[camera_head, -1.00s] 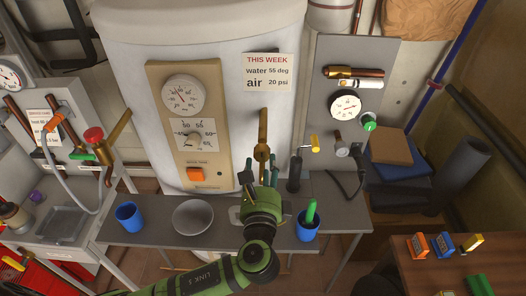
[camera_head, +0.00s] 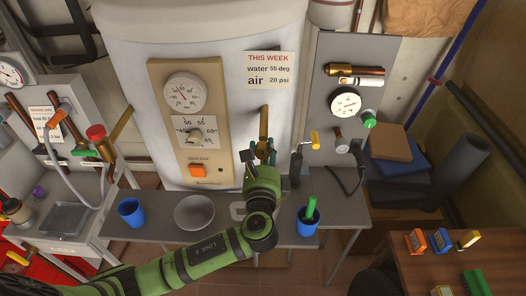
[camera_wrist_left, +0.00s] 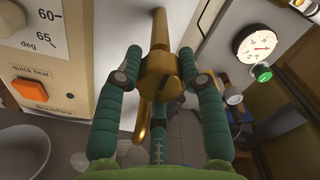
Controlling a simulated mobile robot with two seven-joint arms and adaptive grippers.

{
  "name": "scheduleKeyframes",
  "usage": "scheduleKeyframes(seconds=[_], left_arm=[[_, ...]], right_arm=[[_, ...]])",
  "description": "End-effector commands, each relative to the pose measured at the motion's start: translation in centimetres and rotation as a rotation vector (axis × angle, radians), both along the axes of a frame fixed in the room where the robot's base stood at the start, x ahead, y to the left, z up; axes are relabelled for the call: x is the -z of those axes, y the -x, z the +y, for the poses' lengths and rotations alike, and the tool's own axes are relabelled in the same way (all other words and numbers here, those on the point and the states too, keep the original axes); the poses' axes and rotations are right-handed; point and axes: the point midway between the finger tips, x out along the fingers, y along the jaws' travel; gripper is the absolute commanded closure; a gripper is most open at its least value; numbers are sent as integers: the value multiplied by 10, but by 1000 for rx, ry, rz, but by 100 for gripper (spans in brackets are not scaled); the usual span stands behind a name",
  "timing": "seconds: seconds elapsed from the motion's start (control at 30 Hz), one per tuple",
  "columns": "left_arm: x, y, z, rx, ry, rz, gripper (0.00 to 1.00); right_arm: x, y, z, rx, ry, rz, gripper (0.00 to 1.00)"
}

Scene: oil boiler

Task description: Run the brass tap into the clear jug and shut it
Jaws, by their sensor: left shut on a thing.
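The brass tap (camera_head: 264,122) is on the front of the white boiler, below the weekly notice. My left gripper (camera_head: 261,156) reaches up to it from below. In the left wrist view, its green-padded fingers (camera_wrist_left: 163,70) are closed on either side of the round middle of the brass tap (camera_wrist_left: 160,35). A curved brass spout (camera_wrist_left: 143,125) hangs below between the fingers. A pale shape (camera_head: 238,212) on the bench, partly behind my gripper, could be the clear jug, but I cannot tell. My right gripper is not in view.
On the grey bench stand a blue cup (camera_head: 131,212), a grey bowl (camera_head: 194,213) and a blue cup with a green-handled thing (camera_head: 307,224). A beige panel (camera_head: 168,150) with dials is left of the tap. A black-handled tool (camera_head: 296,168) hangs close at right.

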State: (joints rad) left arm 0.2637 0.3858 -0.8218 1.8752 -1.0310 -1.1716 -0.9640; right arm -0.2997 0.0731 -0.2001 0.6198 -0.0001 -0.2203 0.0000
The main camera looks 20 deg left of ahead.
Motion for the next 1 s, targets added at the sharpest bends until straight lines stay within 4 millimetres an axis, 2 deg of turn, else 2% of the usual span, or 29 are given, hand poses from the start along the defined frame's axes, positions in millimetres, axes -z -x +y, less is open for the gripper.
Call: scheduleKeyframes(seconds=[0.1,0.3,0.4,0.67,0.7,1.0], left_arm=[[8,1,-2,0,131,-31,93],[6,1,-2,1,389,-107,93],[3,0,-2,1,440,-122,93],[2,0,-2,3,441,-122,93],[2,0,-2,3,441,-122,50],[1,0,-1,1,439,-124,50]], right_arm=[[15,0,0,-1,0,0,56],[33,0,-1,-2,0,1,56],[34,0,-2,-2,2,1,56],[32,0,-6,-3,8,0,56],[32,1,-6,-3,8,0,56],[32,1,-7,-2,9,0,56]])
